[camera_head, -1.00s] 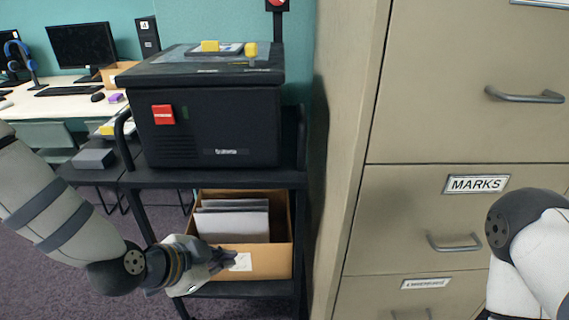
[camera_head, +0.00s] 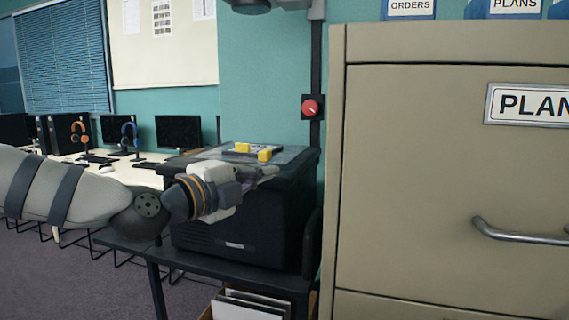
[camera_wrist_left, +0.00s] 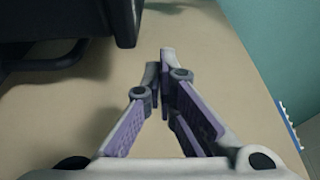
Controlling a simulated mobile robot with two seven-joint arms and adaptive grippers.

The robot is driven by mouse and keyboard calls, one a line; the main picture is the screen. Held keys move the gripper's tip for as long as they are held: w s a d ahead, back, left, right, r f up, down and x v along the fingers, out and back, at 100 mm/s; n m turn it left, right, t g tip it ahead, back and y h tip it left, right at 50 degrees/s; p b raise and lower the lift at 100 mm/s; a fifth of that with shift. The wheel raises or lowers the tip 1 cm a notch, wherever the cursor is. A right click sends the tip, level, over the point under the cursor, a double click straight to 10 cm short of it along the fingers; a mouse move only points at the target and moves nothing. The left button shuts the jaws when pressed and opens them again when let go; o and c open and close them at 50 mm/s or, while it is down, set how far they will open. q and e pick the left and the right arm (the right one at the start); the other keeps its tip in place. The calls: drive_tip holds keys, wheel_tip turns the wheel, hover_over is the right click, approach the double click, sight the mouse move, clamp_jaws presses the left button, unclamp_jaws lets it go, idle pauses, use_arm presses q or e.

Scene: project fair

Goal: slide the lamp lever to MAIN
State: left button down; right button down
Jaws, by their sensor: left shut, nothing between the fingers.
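The black box-shaped machine (camera_head: 250,235) stands on a dark cart, with a glassy top plate (camera_head: 285,153). Two yellow pieces show on top, a rear one (camera_head: 242,147) and a front one (camera_head: 264,155); I cannot tell which, if either, is the lamp lever, and no MAIN marking is legible. My left gripper (camera_head: 272,172) is shut and empty, in front of the machine's upper part in the head view, its fingers pointing right. In the left wrist view the closed fingers (camera_wrist_left: 163,65) point towards a beige surface. The machine's red front switch is hidden behind my arm. My right gripper is out of view.
A beige cabinet (camera_head: 336,180) stands close on the right, with a drawer handle (camera_head: 520,232) sticking out. A red round knob (camera_head: 311,107) sits on a wall post behind the machine. In the left wrist view a dark body (camera_wrist_left: 75,22) is at upper left.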

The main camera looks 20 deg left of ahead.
sight(289, 177)
use_arm(q)
drive_tip(key=shift+a, duration=0.2)
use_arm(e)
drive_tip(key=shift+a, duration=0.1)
